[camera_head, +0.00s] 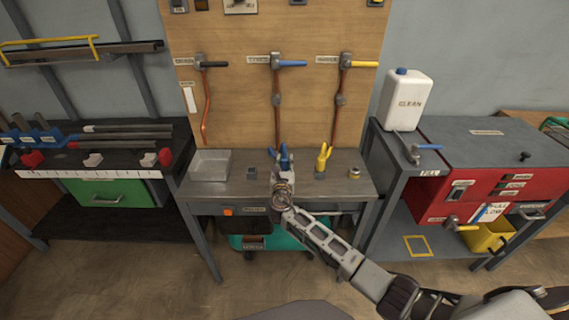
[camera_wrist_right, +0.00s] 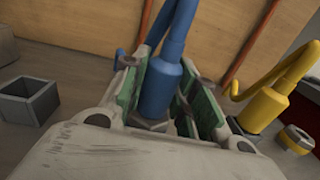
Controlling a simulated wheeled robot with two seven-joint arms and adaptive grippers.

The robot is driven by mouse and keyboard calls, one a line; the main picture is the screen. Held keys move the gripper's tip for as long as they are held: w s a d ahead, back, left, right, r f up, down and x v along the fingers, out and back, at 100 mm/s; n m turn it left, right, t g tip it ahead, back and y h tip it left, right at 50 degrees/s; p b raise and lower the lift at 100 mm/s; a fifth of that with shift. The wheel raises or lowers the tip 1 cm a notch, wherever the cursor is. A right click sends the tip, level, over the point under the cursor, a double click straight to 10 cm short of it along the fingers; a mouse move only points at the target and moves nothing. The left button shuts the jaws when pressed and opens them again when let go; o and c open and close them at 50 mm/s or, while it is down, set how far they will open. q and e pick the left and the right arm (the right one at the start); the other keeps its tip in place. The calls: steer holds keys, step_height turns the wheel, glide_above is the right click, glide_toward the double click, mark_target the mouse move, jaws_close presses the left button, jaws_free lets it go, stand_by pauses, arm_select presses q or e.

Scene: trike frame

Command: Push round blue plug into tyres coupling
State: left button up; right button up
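The round blue plug (camera_wrist_right: 161,85) has a blue hose curving up from its top. It stands upright between the green-padded fingers of my right gripper (camera_wrist_right: 165,95). I cannot tell whether both pads touch it. In the head view the right gripper (camera_head: 283,180) is over the middle of the workbench, with the blue plug (camera_head: 284,157) showing just beyond it. My left gripper is out of view.
A yellow plug (camera_head: 322,160) stands right of the gripper, with a small round brass-coloured fitting (camera_head: 354,173) beyond. A square grey holder (camera_head: 252,173) and metal tray (camera_head: 209,164) are to the left. Copper-red pipes with coloured levers (camera_head: 292,63) run down the wooden board behind.

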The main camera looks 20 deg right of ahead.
steer(key=o, duration=0.5)
steer(key=shift+s, duration=0.15)
steer(key=shift+v, duration=5.85)
steer(key=shift+r, duration=0.2)
step_height(320, 180, up, 9)
steer(key=p, duration=0.9)
steer(key=shift+r+p, duration=0.45)
steer(key=shift+p, duration=0.15)
steer(key=shift+f, duration=0.1)
